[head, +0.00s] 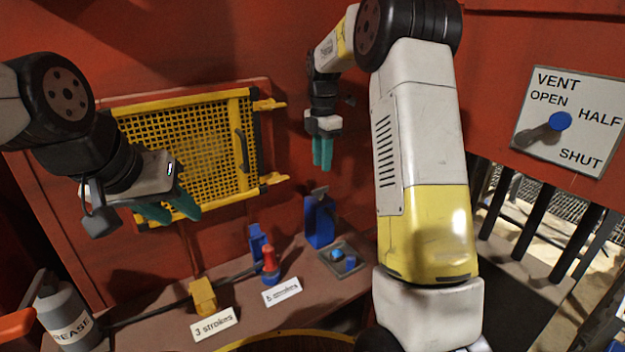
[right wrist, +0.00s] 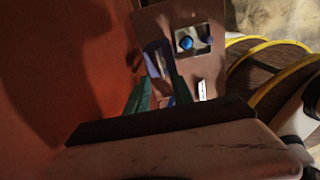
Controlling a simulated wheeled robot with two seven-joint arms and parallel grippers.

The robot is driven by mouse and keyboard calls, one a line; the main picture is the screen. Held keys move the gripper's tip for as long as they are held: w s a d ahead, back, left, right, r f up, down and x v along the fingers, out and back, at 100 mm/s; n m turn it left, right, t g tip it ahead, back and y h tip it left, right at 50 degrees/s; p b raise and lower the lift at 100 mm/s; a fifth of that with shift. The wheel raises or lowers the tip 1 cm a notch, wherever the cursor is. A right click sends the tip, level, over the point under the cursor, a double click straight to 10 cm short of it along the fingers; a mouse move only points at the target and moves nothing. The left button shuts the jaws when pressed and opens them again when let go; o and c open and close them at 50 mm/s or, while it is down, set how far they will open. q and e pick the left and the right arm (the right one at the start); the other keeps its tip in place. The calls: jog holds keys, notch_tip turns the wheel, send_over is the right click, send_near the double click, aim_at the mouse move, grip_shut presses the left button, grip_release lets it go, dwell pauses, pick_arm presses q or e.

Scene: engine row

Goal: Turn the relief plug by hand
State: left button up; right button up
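No part is labelled as the relief plug. A round blue cap (head: 337,254) sits on a grey square plate (head: 326,264) on the ledge, and it also shows in the right wrist view (right wrist: 186,43). A smaller blue piece (head: 350,263) is beside it. A red-topped fitting (head: 270,259) with a blue base stands further left. My right gripper (head: 322,166) hangs fingers down above the ledge, apart from these parts. In the right wrist view its teal fingers (right wrist: 160,92) are spread and empty. My left gripper (head: 170,212) is open and empty before the yellow mesh door.
The yellow mesh door (head: 190,150) is on the red wall. A blue block (head: 319,221) stands behind the plate. A vent lever (head: 545,131) is at right.

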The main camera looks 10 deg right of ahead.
aim_at(320, 192)
notch_tip(320, 192, down, 8)
jog(key=shift+w, duration=0.1)
dwell(0.4)
grip_shut()
